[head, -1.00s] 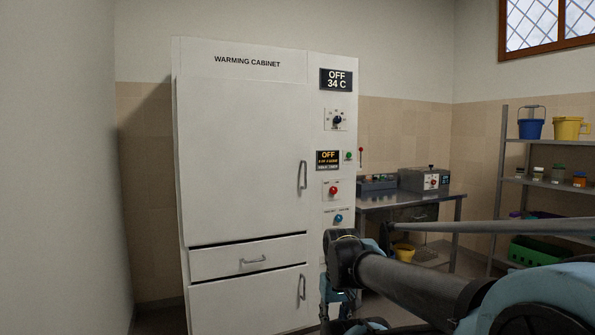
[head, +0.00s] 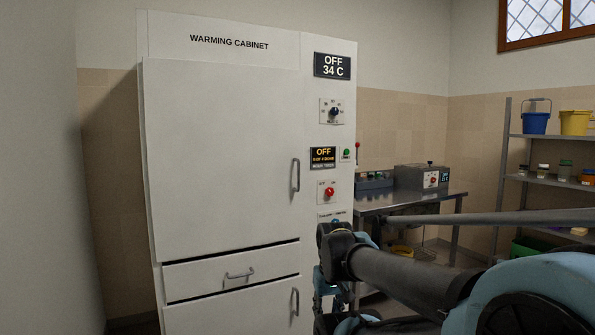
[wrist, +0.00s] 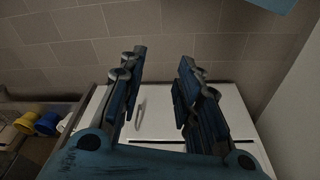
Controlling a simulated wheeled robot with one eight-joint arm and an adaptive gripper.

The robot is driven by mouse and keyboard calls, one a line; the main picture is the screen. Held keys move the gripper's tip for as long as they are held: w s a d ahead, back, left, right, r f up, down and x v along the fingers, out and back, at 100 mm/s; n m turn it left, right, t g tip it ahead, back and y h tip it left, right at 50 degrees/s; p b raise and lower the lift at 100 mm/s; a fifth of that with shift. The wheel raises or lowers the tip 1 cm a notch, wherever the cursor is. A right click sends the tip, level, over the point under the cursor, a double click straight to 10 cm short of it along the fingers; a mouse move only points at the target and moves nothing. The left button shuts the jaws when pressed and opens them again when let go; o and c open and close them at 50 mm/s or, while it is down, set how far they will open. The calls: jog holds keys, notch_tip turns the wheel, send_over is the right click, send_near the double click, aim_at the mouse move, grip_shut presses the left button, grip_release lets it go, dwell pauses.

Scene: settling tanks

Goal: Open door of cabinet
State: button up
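The white warming cabinet (head: 320,60) stands ahead in the head view. Its tall upper door (head: 220,160) looks shut and has a vertical grey handle (head: 295,175) near its right edge. Below it are a shut drawer (head: 225,274) and a shut lower door (head: 225,315) with its own handle (head: 295,303). My gripper shows in the wrist view (wrist: 158,95) with its two blue fingers spread and nothing between them. The cabinet front and a pale handle (wrist: 140,108) lie beyond the fingers, apart from them. In the head view my arm covers the cabinet's lower right part.
A control panel with knobs and displays (head: 323,157) is right of the door. A metal table (head: 410,200) with devices (head: 420,177) stands behind at right. A shelf (head: 545,137) with buckets (head: 535,122) is at far right. A wall is close on the left.

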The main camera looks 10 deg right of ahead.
jog(key=w+a+r+n+t+y, duration=0.2)
jog(key=w+a+r+t+y, duration=0.15)
jog(key=w+r, duration=0.65)
jog(key=w+a+r+n+t+y, duration=0.2)
jog(key=w+a+r+n+y, duration=0.15)
jog(key=w+r, duration=0.65)
jog(key=w+d+r+t+y, duration=0.1)
jog(key=w+d+r+t, duration=0.3)
jog(key=w, duration=0.3)
jog(key=w+d+r+t, duration=0.1)
jog(key=w+d+r, duration=0.3)
jog(key=w+d, duration=0.25)
jog(key=w+d+r+t+y, duration=0.1)
jog(key=w+d+r+t, duration=0.2)
jog(key=w+d+r, duration=0.35)
jog(key=x, duration=0.6)
jog(key=f+x, duration=0.1)
jog(key=x, duration=0.5)
jog(key=f+x, duration=0.1)
jog(key=x, duration=0.5)
jog(key=shift+w+a, duration=0.1)
jog(key=shift+a, duration=0.4)
jog(key=shift+c, duration=0.2)
grip_shut()
